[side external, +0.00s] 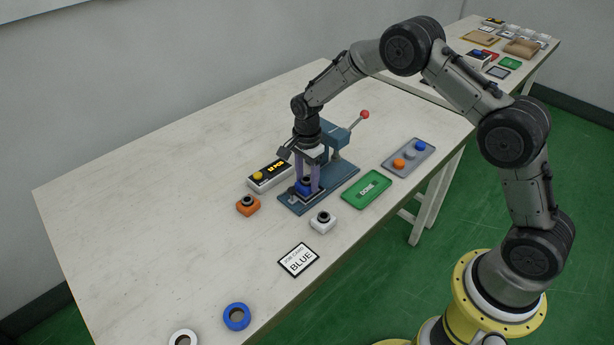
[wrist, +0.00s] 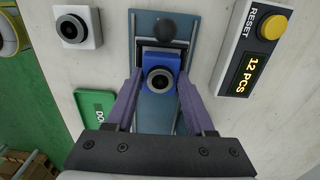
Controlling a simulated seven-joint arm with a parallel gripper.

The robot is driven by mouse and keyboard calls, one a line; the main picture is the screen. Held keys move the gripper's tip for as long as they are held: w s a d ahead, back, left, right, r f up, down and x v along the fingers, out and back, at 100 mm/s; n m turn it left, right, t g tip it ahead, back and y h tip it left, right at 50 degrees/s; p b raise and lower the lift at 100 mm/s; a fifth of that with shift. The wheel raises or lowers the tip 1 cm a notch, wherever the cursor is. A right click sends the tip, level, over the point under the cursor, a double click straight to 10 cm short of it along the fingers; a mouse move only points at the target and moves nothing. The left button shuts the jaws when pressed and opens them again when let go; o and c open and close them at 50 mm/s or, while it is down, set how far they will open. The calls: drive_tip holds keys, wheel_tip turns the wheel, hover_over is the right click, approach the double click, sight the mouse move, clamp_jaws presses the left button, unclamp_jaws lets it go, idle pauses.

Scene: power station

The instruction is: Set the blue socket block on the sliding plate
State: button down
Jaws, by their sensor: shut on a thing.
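The blue socket block (side external: 303,188) has a dark round socket on top. It is between the fingers of my gripper (side external: 309,187), low over the blue-grey sliding plate (side external: 290,200) of the press. In the wrist view the blue socket block (wrist: 160,70) sits between the two purple fingers of my gripper (wrist: 158,88), which are shut on it. The sliding plate (wrist: 145,22) runs under it between two rails. I cannot tell whether the block's underside touches the plate.
An orange block (side external: 248,205) and a white block (side external: 323,222) stand on either side of the plate. A counter box (side external: 270,177) reading 12 PCS, a green DONE pad (side external: 367,189) and a grey button tray (side external: 409,158) are close by. A card (side external: 298,260) reads BLUE.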

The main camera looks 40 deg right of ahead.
drive_tip(key=shift+f, duration=0.2)
drive_tip(key=shift+c, duration=0.9)
unclamp_jaws()
